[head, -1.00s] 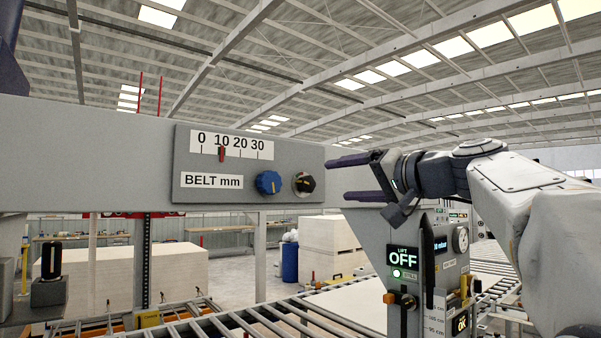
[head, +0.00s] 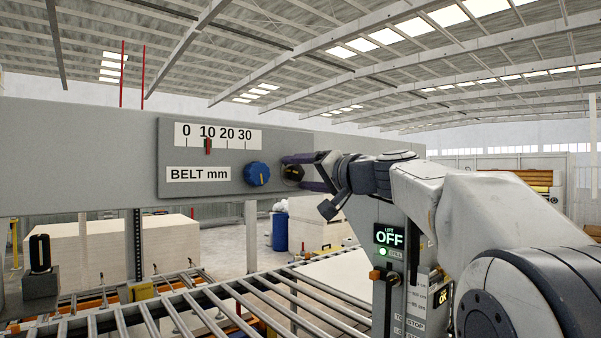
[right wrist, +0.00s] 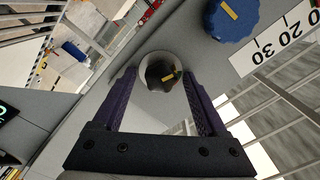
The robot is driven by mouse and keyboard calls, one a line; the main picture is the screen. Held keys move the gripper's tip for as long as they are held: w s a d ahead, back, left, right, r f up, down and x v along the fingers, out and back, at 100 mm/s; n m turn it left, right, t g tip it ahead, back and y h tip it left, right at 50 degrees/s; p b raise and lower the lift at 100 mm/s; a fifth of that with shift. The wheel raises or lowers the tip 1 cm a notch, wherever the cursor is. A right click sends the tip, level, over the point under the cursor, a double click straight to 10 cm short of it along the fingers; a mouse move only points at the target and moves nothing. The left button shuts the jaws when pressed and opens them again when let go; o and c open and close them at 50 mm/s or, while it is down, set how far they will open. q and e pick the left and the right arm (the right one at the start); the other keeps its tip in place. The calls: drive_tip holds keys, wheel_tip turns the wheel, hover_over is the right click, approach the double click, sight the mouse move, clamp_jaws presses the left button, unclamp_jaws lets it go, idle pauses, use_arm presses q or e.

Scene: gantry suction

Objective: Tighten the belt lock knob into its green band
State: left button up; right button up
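The black lock knob (head: 293,173), with a yellow pointer line, sits on the grey BELT mm panel (head: 212,190), right of the blue knob (head: 257,173). In the right wrist view the lock knob (right wrist: 160,74) lies between the fingertips of my right gripper (right wrist: 160,82). The fingers are apart, with a gap on each side of the knob. In the head view my right gripper (head: 294,172) reaches the knob from the right and partly covers it. My left gripper is out of view.
The red pointer (head: 208,146) on the scale stands near 10. Below are a roller conveyor (head: 200,300) and a lift control box reading OFF (head: 389,237).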

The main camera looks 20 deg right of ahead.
clamp_jaws()
drive_tip(key=m+b, duration=0.1)
drive_tip(key=m, duration=0.1)
drive_tip(key=shift+f+m+b, duration=0.15)
drive_tip(key=shift+m+b, duration=0.15)
drive_tip(key=shift+b, duration=0.05)
drive_tip(key=shift+m, duration=1.3)
drive_tip(key=shift+o, duration=1.2)
unclamp_jaws()
drive_tip(key=b+v, duration=0.5)
drive_tip(key=v, duration=0.5)
drive_tip(key=shift+s+b, duration=0.25)
drive_tip(key=shift+b, duration=0.05)
drive_tip(key=shift+d, duration=0.1)
